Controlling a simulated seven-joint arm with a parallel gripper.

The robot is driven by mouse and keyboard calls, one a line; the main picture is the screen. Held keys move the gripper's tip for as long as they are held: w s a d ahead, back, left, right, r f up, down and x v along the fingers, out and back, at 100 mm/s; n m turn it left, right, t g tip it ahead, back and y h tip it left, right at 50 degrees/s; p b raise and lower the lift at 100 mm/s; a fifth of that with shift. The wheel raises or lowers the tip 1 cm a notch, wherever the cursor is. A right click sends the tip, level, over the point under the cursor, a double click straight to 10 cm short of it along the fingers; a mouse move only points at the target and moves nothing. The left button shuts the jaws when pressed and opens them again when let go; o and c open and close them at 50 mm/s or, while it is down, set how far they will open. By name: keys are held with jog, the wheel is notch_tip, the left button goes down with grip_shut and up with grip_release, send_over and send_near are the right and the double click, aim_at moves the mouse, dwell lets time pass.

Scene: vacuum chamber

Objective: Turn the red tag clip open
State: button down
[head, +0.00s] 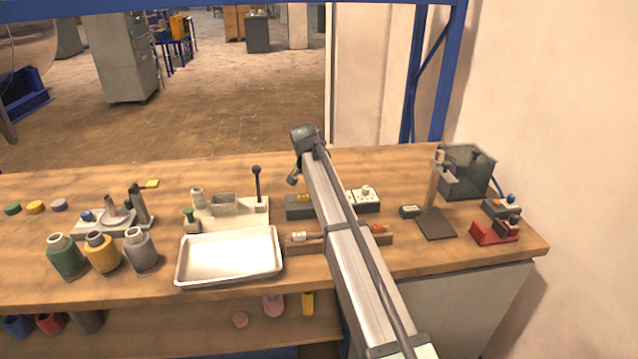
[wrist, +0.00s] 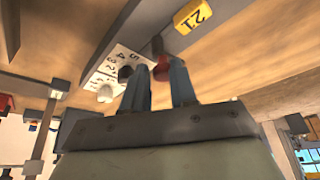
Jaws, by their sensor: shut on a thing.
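The red tag clip (wrist: 161,72) shows in the wrist view as a small red piece between my fingertips, in front of a grey block. My gripper (wrist: 159,66) is shut on it, with one blue-grey finger on each side. A yellow tag (wrist: 193,15) marked with digits lies on the same grey block, above and right of the fingers. In the head view my arm hides the gripper and the clip. The dark grey block (head: 298,208) shows there just left of the arm.
A white numbered plate (wrist: 122,62) with a white knob (wrist: 105,94) is close by my left finger. It also shows in the head view (head: 366,199). A metal tray (head: 230,256) lies left of my arm. A dark stand (head: 436,222) stands right.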

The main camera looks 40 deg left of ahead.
jog(key=shift+m+h, duration=0.3)
jog(key=shift+m, duration=0.6)
jog(key=c, duration=0.9)
grip_release()
jog(key=v, duration=1.4)
jog(key=shift+w+f, duration=0.1)
jog(key=shift+f, duration=0.05)
